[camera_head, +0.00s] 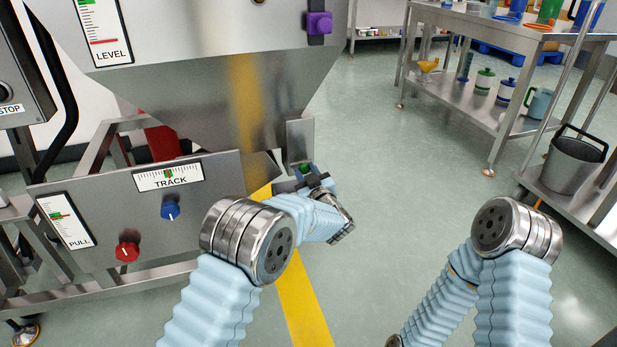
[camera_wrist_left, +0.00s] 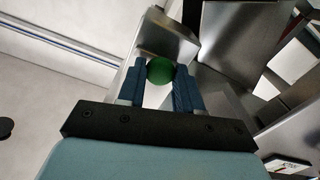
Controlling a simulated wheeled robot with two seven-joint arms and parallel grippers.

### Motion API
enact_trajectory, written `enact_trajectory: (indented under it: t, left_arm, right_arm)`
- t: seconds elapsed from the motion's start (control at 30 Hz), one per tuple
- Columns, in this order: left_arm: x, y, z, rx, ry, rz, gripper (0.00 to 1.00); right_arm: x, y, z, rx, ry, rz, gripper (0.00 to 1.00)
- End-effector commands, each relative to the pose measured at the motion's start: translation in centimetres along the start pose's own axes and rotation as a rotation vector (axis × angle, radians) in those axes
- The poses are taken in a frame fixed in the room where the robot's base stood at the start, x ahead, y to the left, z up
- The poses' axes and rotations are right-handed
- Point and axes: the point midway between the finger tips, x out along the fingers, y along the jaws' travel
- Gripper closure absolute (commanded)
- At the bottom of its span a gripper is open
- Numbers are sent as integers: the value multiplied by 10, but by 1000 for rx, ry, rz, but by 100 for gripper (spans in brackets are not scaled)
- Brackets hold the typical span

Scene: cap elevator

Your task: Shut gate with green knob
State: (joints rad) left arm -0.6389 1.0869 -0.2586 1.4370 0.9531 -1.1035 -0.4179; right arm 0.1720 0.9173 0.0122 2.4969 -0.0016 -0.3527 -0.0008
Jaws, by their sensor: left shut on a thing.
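The green knob (camera_wrist_left: 160,70) sits between the two blue fingers of my left gripper (camera_wrist_left: 161,88) in the left wrist view, and the fingers are shut on it. In the head view the green knob (camera_head: 304,168) shows small at my left gripper (camera_head: 305,180), beside the lower right of the metal hopper. A metal plate (camera_wrist_left: 165,40) stands behind the knob in the left wrist view. I cannot tell from these frames how far the gate is open. My right arm shows at the right of the head view, but its gripper is not in view.
The machine's front panel carries a blue knob (camera_head: 170,210), a red knob (camera_head: 127,252) and a TRACK gauge (camera_head: 169,176). A purple knob (camera_head: 319,23) is higher up. A steel bench (camera_head: 470,105) with bottles and a bucket (camera_head: 573,163) stand at right. The middle floor is clear.

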Motion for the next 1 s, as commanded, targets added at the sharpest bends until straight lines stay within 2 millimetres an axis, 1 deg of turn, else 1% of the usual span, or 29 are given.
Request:
enact_trajectory:
  t: [0.07, 0.1, 0.17, 0.2, 0.27, 0.53, 0.67, 0.77, 1.0]
  left_arm:
    - [-1, 0, 1, 1, -3, 1, 100]
    - [-1, 0, 1, 1, -3, 1, 62]
    - [-1, 0, 1, 1, -3, 1, 53]
    - [-1, 0, 1, 1, -3, 1, 47]
    - [-1, 0, 1, 1, -3, 1, 40]
    - [-1, 0, 1, 1, -2, 1, 40]
    - [-11, 1, 1, 1, -5, 1, 40]
    - [-30, 1, 0, 2, -5, 3, 40]
    - [-89, 1, 0, 3, -5, 3, 40]
  right_arm:
    - [0, 0, 0, 1, -1, 0, 57]
    - [0, 0, 0, 1, -1, 0, 57]
    - [0, 0, 0, 1, -1, 0, 57]
    - [0, 0, 0, 1, -1, 0, 57]
    - [0, 0, 0, 1, -1, 0, 57]
    - [0, 0, 0, 1, -1, 0, 57]
    - [-2, 0, 0, 0, -1, 0, 57]
    - [-4, -1, 0, 0, -2, 0, 57]
    - [-10, -4, 1, 0, -3, 0, 57]
